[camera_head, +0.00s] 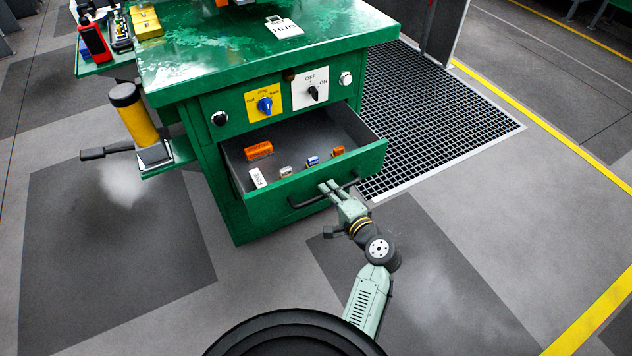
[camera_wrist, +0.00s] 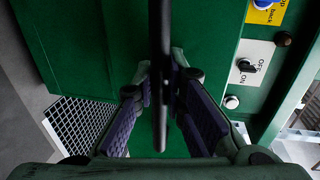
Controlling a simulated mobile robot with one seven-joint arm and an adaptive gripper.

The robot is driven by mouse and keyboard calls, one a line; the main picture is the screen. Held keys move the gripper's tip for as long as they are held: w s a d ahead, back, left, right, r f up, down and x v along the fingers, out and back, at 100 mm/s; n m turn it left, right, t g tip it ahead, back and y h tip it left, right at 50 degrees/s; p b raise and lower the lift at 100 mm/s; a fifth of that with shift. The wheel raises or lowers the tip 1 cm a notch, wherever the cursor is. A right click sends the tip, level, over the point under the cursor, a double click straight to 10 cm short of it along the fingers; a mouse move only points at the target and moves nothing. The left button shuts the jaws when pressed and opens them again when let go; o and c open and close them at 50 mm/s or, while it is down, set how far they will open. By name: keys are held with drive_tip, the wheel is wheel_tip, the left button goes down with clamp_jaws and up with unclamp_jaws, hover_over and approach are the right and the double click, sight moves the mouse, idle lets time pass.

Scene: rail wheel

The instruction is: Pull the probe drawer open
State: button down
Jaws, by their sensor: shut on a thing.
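The green probe drawer (camera_head: 273,200) stands well open from the green cabinet, below a row of switches. Its black bar handle (camera_head: 306,203) runs across the drawer front. My gripper (camera_head: 328,188) is at the right part of this handle, shut on it. In the wrist view the dark handle bar (camera_wrist: 160,60) passes between the two purple-padded fingers of my gripper (camera_wrist: 160,95). Inside the drawer lie an orange block (camera_head: 258,150), a few smaller blocks and a white tag (camera_head: 256,178).
The green cabinet top (camera_head: 200,65) is above the drawer. A yellow cylinder with a black cap (camera_head: 134,115) stands on a side bracket at left. A black floor grating (camera_head: 430,115) lies to the right. The grey floor before the drawer is clear around my arm.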

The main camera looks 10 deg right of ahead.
drive_tip(key=shift+f+v, duration=0.2)
drive_tip(key=shift+v, duration=0.65)
drive_tip(key=shift+f+v, duration=0.15)
drive_tip(key=shift+v, duration=0.75)
drive_tip(key=c, duration=1.6)
unclamp_jaws()
drive_tip(key=shift+c, duration=0.2)
